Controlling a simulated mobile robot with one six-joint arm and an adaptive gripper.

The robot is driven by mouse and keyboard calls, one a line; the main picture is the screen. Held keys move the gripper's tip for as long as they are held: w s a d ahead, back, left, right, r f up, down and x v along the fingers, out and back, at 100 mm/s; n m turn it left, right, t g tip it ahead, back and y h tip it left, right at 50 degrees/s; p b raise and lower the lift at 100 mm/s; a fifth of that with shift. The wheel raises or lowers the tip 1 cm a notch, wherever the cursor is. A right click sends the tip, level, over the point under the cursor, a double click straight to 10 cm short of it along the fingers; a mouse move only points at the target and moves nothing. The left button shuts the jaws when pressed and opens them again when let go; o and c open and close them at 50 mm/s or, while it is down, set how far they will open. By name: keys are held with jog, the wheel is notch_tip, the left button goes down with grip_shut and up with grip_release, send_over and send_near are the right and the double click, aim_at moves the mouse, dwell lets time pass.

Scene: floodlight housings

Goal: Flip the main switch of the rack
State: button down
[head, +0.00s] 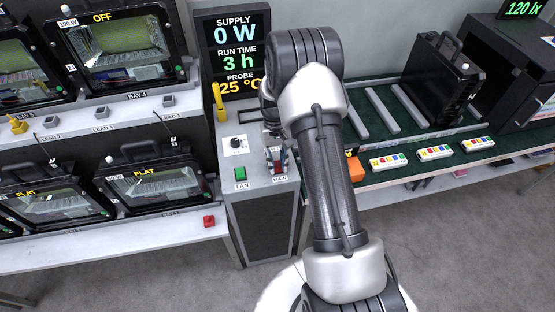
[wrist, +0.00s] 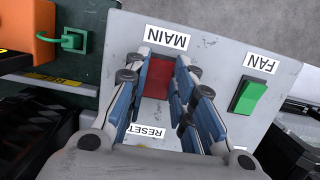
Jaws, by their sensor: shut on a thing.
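The main switch is a red block (wrist: 158,80) beside the MAIN label on the grey control cabinet (head: 257,200). My gripper (wrist: 164,92) reaches down over it, with one blue-padded finger on each side, shut on the switch. In the head view my gripper (head: 276,158) is at the cabinet top, and a little of the red switch (head: 278,168) shows between the fingers. The fingers hide the switch's sides, so its position is unclear. The display (head: 234,50) behind reads supply 0 W, run time 3 h, probe 25 °C.
A green FAN switch (head: 240,173) and a dial (head: 236,145) sit left of my gripper. A yellow lever (head: 219,100) stands behind. Floodlights (head: 120,45) fill the left shelves. An orange block (head: 355,168) and a roller bench (head: 400,125) are right.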

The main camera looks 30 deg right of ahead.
aim_at(275, 161)
dwell(0.4)
jog(key=c, duration=1.4)
grip_release()
jog(key=shift+o, duration=0.2)
jog(key=v, duration=1.2)
jog(key=shift+w, duration=0.3)
jog(key=shift+d, duration=0.15)
